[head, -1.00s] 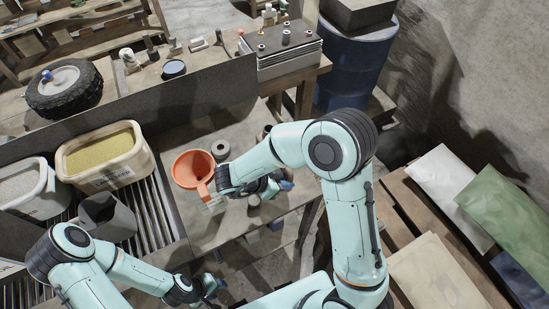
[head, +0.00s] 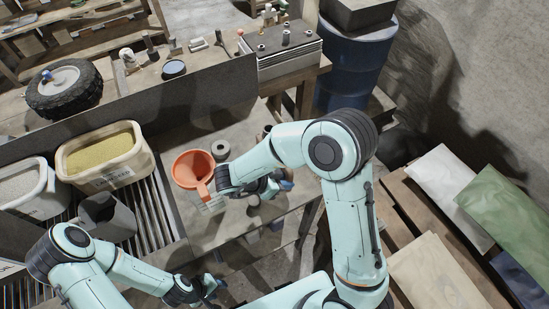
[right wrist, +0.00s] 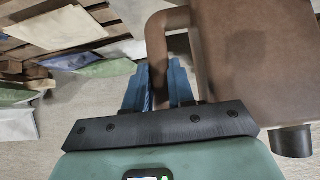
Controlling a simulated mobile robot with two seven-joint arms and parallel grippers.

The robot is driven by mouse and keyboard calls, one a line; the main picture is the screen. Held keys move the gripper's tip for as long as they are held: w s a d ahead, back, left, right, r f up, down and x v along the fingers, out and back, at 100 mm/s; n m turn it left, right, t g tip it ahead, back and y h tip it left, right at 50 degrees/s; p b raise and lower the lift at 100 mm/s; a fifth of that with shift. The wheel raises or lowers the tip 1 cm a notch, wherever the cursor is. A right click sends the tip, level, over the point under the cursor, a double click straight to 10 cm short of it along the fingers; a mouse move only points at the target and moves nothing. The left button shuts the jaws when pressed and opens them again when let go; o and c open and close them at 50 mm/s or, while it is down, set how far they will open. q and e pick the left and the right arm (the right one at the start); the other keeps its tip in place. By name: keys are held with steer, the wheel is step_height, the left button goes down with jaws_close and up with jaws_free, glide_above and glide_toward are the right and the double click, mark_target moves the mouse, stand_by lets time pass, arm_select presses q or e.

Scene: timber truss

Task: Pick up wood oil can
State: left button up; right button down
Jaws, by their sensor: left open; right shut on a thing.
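The wood oil can (right wrist: 262,62) is brown. It fills the right of the right wrist view, with a loop handle (right wrist: 172,22) on its left side and a dark round cap at its lower corner. My right gripper (right wrist: 160,85) is shut on that handle, with one blue finger on each side. In the head view my right gripper (head: 278,186) is over the bench beside the orange funnel, and my arm hides most of what it holds. My left gripper (head: 213,287) is open and empty, low in the head view, in front of the bench.
Tubs of yellow (head: 103,158) and white granules are at the left. A blue barrel (head: 354,62) is behind, and several bags (head: 440,275) lie on pallets at right.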

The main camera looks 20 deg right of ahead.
steer(key=shift+w+r, duration=0.1)
steer(key=shift+r, duration=0.1)
stand_by(0.7)
arm_select(q)
steer(key=shift+w+r+p, duration=0.7)
steer(key=shift+w+r, duration=0.25)
steer(key=shift+w, duration=0.1)
arm_select(e)
step_height(320, 180, up, 10)
steer(key=shift+f, duration=0.25)
steer(key=shift+r, duration=0.15)
steer(key=c, duration=1.8)
jaws_free()
jaws_close()
